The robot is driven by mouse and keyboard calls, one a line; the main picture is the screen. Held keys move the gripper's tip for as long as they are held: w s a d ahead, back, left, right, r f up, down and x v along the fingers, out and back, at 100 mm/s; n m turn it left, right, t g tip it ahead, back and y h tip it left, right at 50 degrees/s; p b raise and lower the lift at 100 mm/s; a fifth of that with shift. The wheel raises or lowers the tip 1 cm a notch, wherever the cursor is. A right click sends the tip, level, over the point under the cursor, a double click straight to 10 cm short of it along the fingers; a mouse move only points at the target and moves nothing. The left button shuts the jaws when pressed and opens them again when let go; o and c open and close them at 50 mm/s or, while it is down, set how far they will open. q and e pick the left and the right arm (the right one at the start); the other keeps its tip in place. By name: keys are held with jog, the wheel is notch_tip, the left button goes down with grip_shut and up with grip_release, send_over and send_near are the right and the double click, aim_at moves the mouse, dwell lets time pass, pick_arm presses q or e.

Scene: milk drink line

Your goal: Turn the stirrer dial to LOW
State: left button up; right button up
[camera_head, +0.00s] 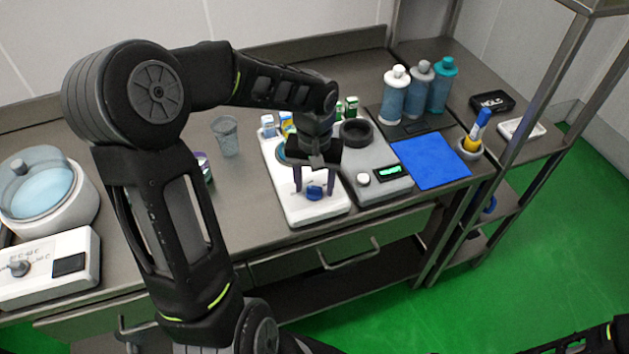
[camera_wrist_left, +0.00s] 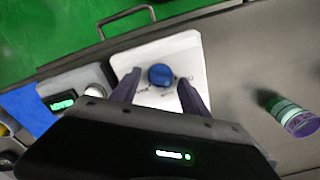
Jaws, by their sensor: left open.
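The stirrer (camera_head: 290,203) is a white flat unit on the steel bench, and its front end also shows in the left wrist view (camera_wrist_left: 185,50). A blue dial (camera_head: 315,192) sits on its front part; it also shows in the left wrist view (camera_wrist_left: 160,76) with small dark marks around it, too small to read. My left gripper (camera_head: 314,190) points down over the dial, with its fingers apart on either side. In the wrist view the fingers (camera_wrist_left: 160,85) show no contact with the dial. The rear of the stirrer is partly hidden by my left gripper. My right gripper is not seen.
A grey device with a green display (camera_head: 390,172) stands close on the stirrer's right, beside a blue mat (camera_head: 432,160). A clear cup (camera_head: 227,136) and a small purple-lidded jar (camera_wrist_left: 298,122) stand on the left. Several bottles (camera_head: 395,95) stand behind. A white water bath (camera_head: 45,192) is far left.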

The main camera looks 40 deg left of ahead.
pick_arm(q)
grip_shut()
dwell(0.5)
